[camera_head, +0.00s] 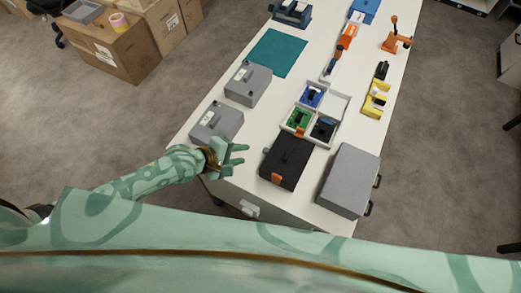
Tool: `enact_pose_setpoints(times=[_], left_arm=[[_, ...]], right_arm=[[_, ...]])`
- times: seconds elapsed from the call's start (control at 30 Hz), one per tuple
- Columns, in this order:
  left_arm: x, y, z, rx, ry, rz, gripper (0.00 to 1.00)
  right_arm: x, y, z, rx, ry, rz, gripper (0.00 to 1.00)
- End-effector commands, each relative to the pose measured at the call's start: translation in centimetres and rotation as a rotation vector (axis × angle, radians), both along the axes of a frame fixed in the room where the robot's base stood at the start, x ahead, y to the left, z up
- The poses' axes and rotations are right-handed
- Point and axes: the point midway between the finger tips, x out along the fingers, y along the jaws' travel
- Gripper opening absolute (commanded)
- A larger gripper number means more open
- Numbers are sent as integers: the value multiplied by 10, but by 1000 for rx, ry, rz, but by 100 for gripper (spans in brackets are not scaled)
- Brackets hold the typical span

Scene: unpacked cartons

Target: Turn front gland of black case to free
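The black case (289,155) lies on the white table near its front edge, to the right of my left gripper. An orange part (277,179) sits at the case's near left corner; I cannot tell whether it is the front gland. My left gripper (243,154) is green, with its fingers apart and nothing between them. It is over the table's front left part, left of the black case and apart from it in the picture. My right gripper is not in view.
Two grey boxes (248,84) stand at the left table edge, one close behind my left gripper. A large grey case (350,180) is right of the black case. A white tray (335,105) with coloured parts lies behind. Cardboard cartons (117,45) stand on the floor.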

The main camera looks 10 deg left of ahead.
Motion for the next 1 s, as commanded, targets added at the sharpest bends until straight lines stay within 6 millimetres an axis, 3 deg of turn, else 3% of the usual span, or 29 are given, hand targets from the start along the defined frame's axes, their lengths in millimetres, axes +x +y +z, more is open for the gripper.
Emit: enact_pose_setpoints(times=[0.1,0.33,0.8,0.9,1.0], left_arm=[[17,-19,-23,-1,-1,0,32],[41,-44,-50,0,-1,0,32],[49,-53,-56,2,-1,0,32],[49,-53,-56,2,-1,0,4],[49,-53,-56,2,-1,0,0]], right_arm=[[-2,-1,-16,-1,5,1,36],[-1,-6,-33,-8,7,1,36],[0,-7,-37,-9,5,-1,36],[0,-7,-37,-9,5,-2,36],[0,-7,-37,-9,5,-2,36]])
